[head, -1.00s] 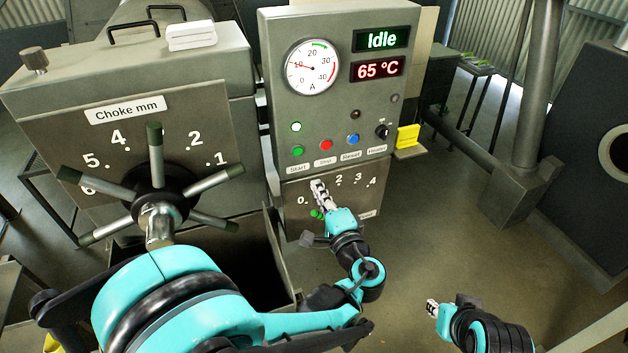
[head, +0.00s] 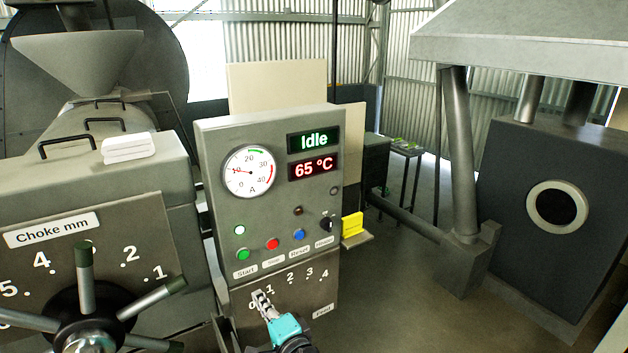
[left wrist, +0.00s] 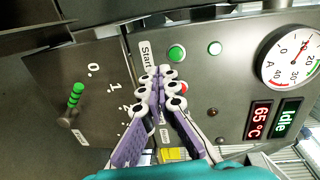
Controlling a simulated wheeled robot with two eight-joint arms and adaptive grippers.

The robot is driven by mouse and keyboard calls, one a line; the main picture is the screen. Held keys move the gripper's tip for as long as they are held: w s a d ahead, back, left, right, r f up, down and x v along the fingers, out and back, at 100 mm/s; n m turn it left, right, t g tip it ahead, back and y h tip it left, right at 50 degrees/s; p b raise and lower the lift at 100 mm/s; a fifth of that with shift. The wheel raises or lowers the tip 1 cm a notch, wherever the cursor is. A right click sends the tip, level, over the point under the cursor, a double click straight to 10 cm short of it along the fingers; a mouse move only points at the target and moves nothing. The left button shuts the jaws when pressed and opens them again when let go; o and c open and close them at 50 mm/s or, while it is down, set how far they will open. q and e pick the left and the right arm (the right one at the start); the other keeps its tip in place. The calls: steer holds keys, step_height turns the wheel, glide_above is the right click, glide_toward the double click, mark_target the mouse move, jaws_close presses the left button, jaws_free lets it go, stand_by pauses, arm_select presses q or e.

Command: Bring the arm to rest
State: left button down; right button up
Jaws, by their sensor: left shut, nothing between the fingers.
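My left gripper (head: 260,300) is in front of the lower part of the grey control panel (head: 215,200), over the numbered feed scale. Its fingers are shut with nothing between them. In the left wrist view the shut gripper (left wrist: 163,75) appears in front of the panel near the Start label (left wrist: 146,54), and it covers part of the panel. A lever with a green grip (left wrist: 76,95) stands at the scale, apart from the fingers. The panel's display (head: 314,141) reads Idle, and the one below (head: 313,167) reads 65 °C. My right gripper is out of view.
The choke handwheel (head: 85,305) with several spokes is at the lower left. A yellow block (head: 352,225) sits on a small shelf at the panel's right. White folded cloths (head: 128,147) lie on the machine. The floor (head: 395,300) right of the panel is clear.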

arm_select(q)
steer(key=s+a+f+n+g+h+b, duration=0.2)
steer(key=s+a+f+n+g+b, duration=0.15)
steer(key=s+f, duration=0.2)
steer(key=s+a+f+n+g+h+b, duration=0.2)
steer(key=s+a+f, duration=0.2)
steer(key=f, duration=0.3)
steer(key=s+d+f+n+g+h+b, duration=0.1)
steer(key=s+d+f+n+h+b, duration=0.2)
steer(key=s, duration=0.5)
step_height(320, 180, down, 2)
steer(key=d+n+h, duration=0.1)
steer(key=n+h, duration=0.1)
steer(key=shift+s+d+h, duration=0.15)
steer(key=shift+s+h, duration=0.1)
steer(key=shift+h, duration=0.05)
